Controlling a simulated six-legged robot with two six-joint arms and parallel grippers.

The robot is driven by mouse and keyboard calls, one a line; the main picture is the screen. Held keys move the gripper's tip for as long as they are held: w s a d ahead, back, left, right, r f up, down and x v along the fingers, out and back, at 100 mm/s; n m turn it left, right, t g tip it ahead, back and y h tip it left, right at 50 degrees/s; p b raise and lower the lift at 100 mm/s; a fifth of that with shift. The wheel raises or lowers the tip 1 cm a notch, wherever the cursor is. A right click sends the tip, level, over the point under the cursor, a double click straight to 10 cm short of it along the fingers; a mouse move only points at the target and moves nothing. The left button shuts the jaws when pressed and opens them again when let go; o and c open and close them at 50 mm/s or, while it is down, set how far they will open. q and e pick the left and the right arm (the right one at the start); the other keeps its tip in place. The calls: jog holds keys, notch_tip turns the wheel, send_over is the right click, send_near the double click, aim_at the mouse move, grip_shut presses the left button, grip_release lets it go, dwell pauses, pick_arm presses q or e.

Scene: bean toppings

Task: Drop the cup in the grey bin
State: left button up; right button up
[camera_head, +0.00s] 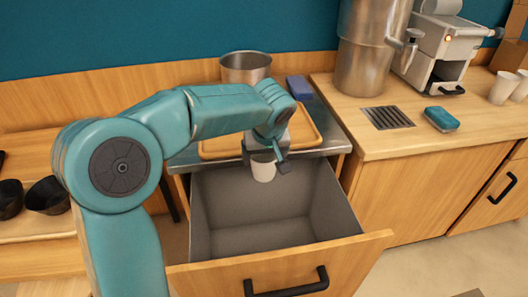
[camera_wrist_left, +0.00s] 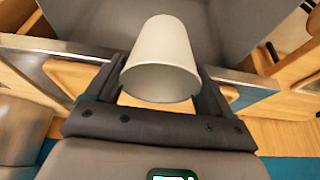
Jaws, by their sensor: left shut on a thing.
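A white cup (camera_head: 263,168) hangs from my left gripper (camera_head: 266,158), which is shut on it. The cup is over the back part of the grey bin (camera_head: 320,205), an open, empty-looking drawer under the counter. In the left wrist view the cup (camera_wrist_left: 163,60) sits between the two dark fingers of my left gripper (camera_wrist_left: 160,85). The grey bin (camera_wrist_left: 225,20) shows behind it there. My right gripper is not in view.
A metal pot (camera_head: 246,67) and a blue block (camera_head: 299,88) stand behind the arm. The right counter (camera_head: 345,110) holds a large metal urn (camera_head: 370,45), a coffee machine (camera_head: 445,45), a blue sponge (camera_head: 441,119) and white cups (camera_head: 504,88). Black bowls (camera_head: 46,195) stand at left.

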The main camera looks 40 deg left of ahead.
pick_arm(q)
jog(key=o, duration=0.9)
jog(key=shift+o, duration=0.2)
jog(key=shift+r, duration=0.15)
jog(key=p+v, duration=0.2)
jog(key=v, duration=1.4)
jog(key=shift+p, duration=0.35)
jog(key=shift+d, duration=0.15)
